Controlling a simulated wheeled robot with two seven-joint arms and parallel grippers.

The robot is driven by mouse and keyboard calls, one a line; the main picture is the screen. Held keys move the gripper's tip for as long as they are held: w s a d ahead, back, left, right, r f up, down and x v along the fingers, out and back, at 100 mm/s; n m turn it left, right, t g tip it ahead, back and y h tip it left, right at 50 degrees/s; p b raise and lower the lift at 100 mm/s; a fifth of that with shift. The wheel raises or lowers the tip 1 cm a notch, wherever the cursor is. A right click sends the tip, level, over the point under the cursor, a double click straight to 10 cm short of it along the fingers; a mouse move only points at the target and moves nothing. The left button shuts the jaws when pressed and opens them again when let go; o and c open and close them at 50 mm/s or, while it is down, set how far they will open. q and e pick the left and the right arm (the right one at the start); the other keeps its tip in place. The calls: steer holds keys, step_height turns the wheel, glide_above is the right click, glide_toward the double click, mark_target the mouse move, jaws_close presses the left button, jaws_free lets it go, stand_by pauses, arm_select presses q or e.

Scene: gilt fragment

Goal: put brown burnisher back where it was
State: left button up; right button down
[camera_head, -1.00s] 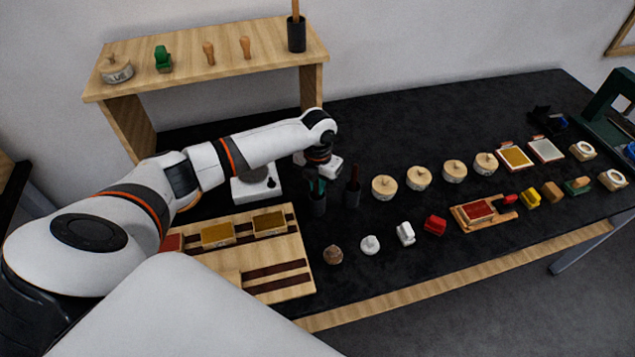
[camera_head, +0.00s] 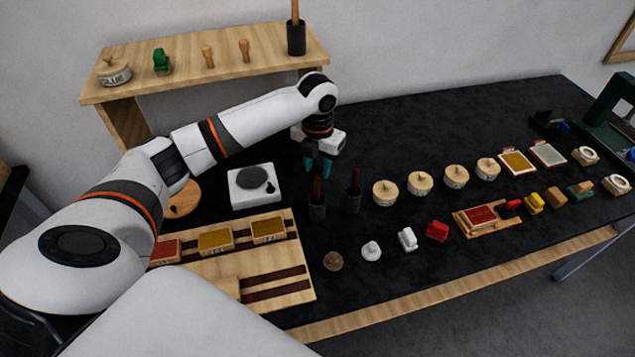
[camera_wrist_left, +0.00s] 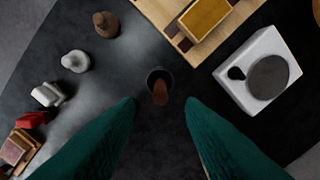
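My left gripper (camera_head: 317,166) is above the black cup (camera_head: 317,208), with its green fingers apart and nothing between them. A brown burnisher (camera_head: 317,187) stands in that cup, its handle sticking up just below the fingertips. In the left wrist view the cup (camera_wrist_left: 152,73) and the brown handle (camera_wrist_left: 160,93) show ahead of the open fingertips (camera_wrist_left: 160,104). The burnisher's lower end is hidden in the cup. My right gripper is not in view.
A white scale-like device (camera_head: 240,197) and a wooden tray (camera_head: 304,263) with gold blocks lie left of the cups. Several round wooden-lidded pots (camera_head: 385,190) stand to the right. Small stoppers (camera_head: 371,250) line the front. A raised shelf (camera_head: 200,82) stands behind.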

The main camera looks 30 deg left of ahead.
arm_select(q)
steer(key=shift+r, duration=1.7)
